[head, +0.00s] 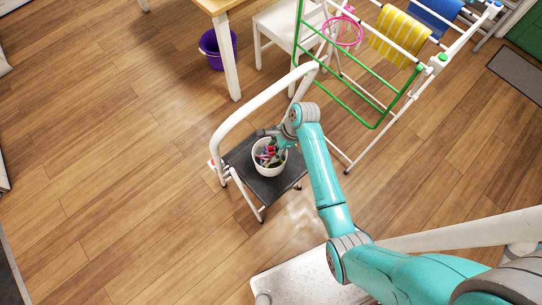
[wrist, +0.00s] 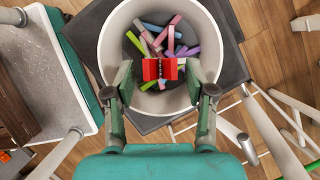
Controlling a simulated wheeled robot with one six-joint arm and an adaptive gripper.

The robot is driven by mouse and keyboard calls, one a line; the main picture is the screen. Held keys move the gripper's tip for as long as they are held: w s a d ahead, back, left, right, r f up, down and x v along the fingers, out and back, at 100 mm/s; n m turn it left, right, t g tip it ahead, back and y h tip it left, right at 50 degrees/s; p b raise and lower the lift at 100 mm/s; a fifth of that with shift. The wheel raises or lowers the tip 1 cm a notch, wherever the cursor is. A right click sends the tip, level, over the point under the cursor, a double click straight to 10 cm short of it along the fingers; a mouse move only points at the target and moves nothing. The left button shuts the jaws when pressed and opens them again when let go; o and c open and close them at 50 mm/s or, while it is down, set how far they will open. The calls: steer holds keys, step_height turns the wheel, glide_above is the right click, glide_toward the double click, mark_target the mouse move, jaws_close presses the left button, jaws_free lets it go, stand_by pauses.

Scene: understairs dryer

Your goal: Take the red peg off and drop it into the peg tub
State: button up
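The peg tub (wrist: 112,40) is a round white tub holding several coloured pegs; in the head view the tub (head: 268,171) stands on the black top of a step stool. The red peg (wrist: 160,68) shows between my fingertips in the wrist view, over the tub's mouth, with a gap to the finger on each side. It looks nearer to the camera than the other pegs; I cannot tell if it touches them. My gripper (wrist: 160,86) is open, its fingers over the tub. In the head view my gripper (head: 278,147) is just above the tub, partly hidden by my arm.
The step stool (head: 283,185) has a white hoop rail behind the tub. A drying rack (head: 360,112) with a yellow striped towel (head: 398,38), a blue towel (head: 434,14) and a pink hoop (head: 344,32) stands right. A purple bucket (head: 211,50) is at the back. Floor at left is clear.

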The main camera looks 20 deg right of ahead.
steer(key=shift+r, duration=0.15)
steer(key=v, duration=1.1)
steer(key=shift+d+r, duration=0.2)
steer(key=shift+r, duration=0.1)
steer(key=shift+s+f, duration=0.1)
steer(key=s+a+f+n+t+h, duration=0.1)
steer(key=s+a+f+n+t, duration=0.25)
steer(key=s+f, duration=0.4)
steer(key=s+n+t+h, duration=0.25)
steer(key=s+n, duration=0.25)
steer(key=s, duration=0.5)
steer(key=s+r+n+t, duration=0.4)
steer(key=s+r+n, duration=0.2)
steer(key=r, duration=0.5)
steer(key=s+r+n+t, duration=0.4)
steer(key=s+r+n, duration=0.2)
steer(key=s+r, duration=0.4)
step_height(320, 180, up, 2)
steer(key=shift+s+a+r+h, duration=0.2)
steer(key=shift+s+a+h, duration=0.2)
steer(key=shift+a+h, duration=0.05)
